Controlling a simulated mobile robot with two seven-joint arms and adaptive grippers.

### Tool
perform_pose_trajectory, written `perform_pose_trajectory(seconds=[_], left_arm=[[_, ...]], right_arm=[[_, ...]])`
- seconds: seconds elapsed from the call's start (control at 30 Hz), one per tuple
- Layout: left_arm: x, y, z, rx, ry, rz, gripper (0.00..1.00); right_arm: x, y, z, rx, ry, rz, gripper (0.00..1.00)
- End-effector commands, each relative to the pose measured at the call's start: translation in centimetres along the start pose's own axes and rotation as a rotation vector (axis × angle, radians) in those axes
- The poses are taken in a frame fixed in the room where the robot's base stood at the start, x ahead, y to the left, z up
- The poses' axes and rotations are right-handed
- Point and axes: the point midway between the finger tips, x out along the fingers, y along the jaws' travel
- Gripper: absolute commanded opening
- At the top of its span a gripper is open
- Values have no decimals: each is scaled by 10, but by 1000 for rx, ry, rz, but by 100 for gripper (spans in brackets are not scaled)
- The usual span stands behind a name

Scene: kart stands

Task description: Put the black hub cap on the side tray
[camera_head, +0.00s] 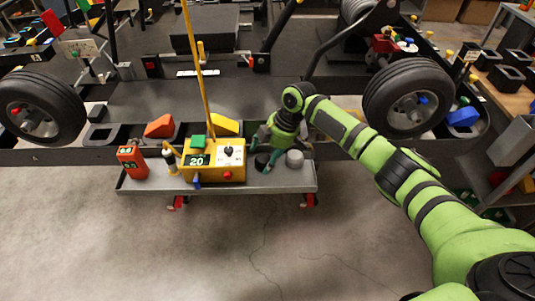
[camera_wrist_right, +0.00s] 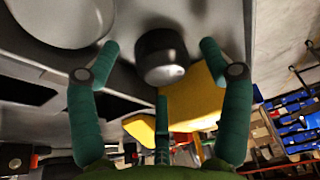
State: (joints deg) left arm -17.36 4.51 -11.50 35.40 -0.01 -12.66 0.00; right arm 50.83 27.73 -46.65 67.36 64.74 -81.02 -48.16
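The black hub cap (camera_head: 262,161) is a small dark round piece on the grey side tray (camera_head: 300,181) in the head view, partly hidden by my right gripper. My right gripper (camera_head: 265,154) is above the tray with its fingers pointing down at the cap. In the right wrist view, the black cap (camera_wrist_right: 160,56) lies between the spread green fingers of the gripper (camera_wrist_right: 158,48), with visible gaps on both sides. The gripper is open and holds nothing. My left gripper is not in view.
A grey round piece (camera_head: 294,158) stands on the tray right of the cap. A yellow box (camera_head: 215,171) with dials, a dark bottle (camera_head: 170,159) and an orange box (camera_head: 132,162) stand to the left. The kart's wheels (camera_head: 409,99) flank the tray behind. The floor in front is clear.

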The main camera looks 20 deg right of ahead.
Motion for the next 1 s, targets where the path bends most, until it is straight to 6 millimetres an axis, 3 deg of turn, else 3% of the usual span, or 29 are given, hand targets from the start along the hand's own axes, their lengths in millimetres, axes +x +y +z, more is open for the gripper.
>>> perform_pose_trajectory(seconds=[0.27, 0.7, 1.0], left_arm=[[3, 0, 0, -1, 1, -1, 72], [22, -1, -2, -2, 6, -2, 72], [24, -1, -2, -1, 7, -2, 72]], right_arm=[[-12, 2, 0, -1, 2, 4, 79], [-98, 1, 0, -1, 2, 5, 79], [-121, 0, 0, 0, 1, 0, 79]])
